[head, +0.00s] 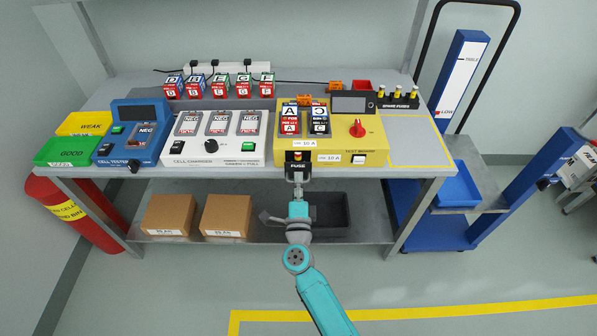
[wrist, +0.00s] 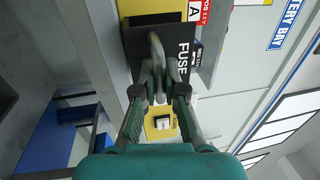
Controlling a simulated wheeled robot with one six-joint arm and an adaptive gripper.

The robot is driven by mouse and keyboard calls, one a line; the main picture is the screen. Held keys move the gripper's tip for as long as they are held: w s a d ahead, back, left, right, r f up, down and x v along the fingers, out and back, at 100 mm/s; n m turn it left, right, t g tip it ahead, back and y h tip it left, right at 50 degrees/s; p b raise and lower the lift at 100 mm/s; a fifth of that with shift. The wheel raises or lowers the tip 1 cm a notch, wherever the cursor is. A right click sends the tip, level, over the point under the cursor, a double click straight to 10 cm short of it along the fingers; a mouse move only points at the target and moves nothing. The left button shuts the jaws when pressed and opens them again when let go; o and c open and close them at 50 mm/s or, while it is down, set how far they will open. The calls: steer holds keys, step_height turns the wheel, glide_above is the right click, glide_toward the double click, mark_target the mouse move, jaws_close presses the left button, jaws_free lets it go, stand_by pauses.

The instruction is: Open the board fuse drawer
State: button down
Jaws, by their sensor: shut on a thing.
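The yellow test board (head: 345,142) stands on the bench, with two cells in its bays and a red knob on its right. Its black fuse drawer (head: 298,166), lettered FUSE, is at the left of the board's front edge. A small red and yellow piece shows just behind the lettering; the drawer seems to stand somewhat out, but I cannot tell how far. In the wrist view the black drawer front (wrist: 150,62) has a grey curved handle (wrist: 157,45). My gripper (head: 298,186) is shut on this handle, its fingertips (wrist: 160,78) on either side; they partly hide it.
Left of the board stand the white cell charger (head: 213,152) and the blue cell tester (head: 131,148). A yellow-outlined free area (head: 418,140) lies to the right. Below, the lower shelf (head: 270,231) holds two cardboard boxes (head: 168,214) and a dark bin (head: 328,212).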

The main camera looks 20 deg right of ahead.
steer(key=v, duration=0.3)
steer(key=shift+s+a+r, duration=0.1)
steer(key=shift+s+r, duration=0.1)
steer(key=shift+s, duration=0.1)
steer(key=c, duration=1.2)
jaws_free()
steer(key=v, duration=1.2)
